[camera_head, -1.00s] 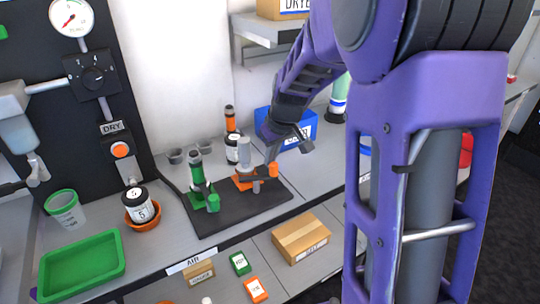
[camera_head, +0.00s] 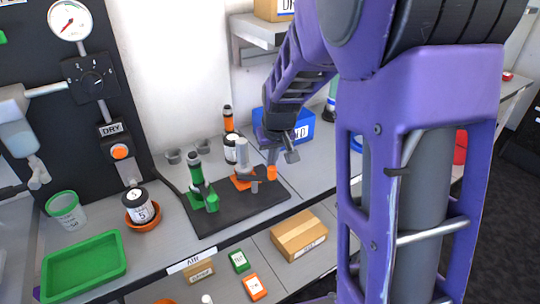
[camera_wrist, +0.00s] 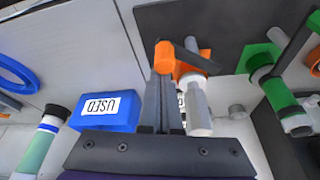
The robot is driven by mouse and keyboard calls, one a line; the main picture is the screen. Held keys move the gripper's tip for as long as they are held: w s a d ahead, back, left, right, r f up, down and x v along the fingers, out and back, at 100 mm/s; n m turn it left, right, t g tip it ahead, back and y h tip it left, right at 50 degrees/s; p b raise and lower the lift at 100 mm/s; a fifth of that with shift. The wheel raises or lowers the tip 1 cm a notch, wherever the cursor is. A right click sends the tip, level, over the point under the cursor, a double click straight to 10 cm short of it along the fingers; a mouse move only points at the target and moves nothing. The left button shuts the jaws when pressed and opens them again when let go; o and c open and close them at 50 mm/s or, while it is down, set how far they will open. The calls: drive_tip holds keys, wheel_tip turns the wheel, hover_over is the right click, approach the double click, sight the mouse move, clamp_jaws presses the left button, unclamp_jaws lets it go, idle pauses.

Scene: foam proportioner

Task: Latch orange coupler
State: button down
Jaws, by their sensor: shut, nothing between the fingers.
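The orange coupler (camera_head: 241,182) stands on the dark mat, with a grey cylindrical body (camera_wrist: 198,108). Its lever (camera_wrist: 192,58) reaches out to the side and ends in an orange knob (camera_head: 272,172). My gripper (camera_wrist: 164,76) is shut and empty, with its fingertips right at the orange knob in the wrist view; I cannot tell whether they touch it. In the head view my gripper (camera_head: 275,157) is just above and behind the knob. The green coupler (camera_head: 200,190) stands to the left on the same mat. Part of the orange coupler's base is hidden in the wrist view.
A blue bin (camera_head: 300,128) labelled USED stands behind my gripper and shows close by in the wrist view (camera_wrist: 104,108). A black-and-orange bottle (camera_head: 229,122) stands behind the coupler. A cardboard box (camera_head: 299,235) sits on the shelf below. The mat's (camera_head: 222,222) front edge is clear.

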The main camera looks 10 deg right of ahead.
sight(271, 172)
drive_tip(key=m, duration=0.1)
drive_tip(key=s+m+h+p, duration=0.1)
drive_tip(key=m, duration=0.1)
drive_tip(key=shift+s+a+m, duration=0.15)
drive_tip(key=shift+s+m, duration=0.15)
drive_tip(key=m, duration=0.1)
drive_tip(key=s+m+h, duration=0.1)
drive_tip(key=m, duration=0.2)
drive_tip(key=shift+s+a+g, duration=0.25)
drive_tip(key=shift+a+g, duration=0.1)
drive_tip(key=shift+g, duration=0.05)
drive_tip(key=shift+s+a+m+h, duration=0.2)
drive_tip(key=shift+s+m+h, duration=0.1)
drive_tip(key=shift+s+a+b, duration=0.15)
drive_tip(key=shift+a+b, duration=0.05)
drive_tip(key=shift+b, duration=0.15)
drive_tip(key=shift+w+d, duration=0.2)
drive_tip(key=shift+d, duration=0.05)
drive_tip(key=shift+w+d+r, duration=0.35)
drive_tip(key=shift+w+d, duration=0.25)
drive_tip(key=shift+d, duration=0.05)
drive_tip(key=shift+w+d+r, duration=0.3)
drive_tip(key=shift+w+d, duration=0.3)
drive_tip(key=p+v, duration=0.1)
drive_tip(key=v, duration=0.7)
drive_tip(key=shift+a+r, duration=0.3)
drive_tip(key=shift+a, duration=0.1)
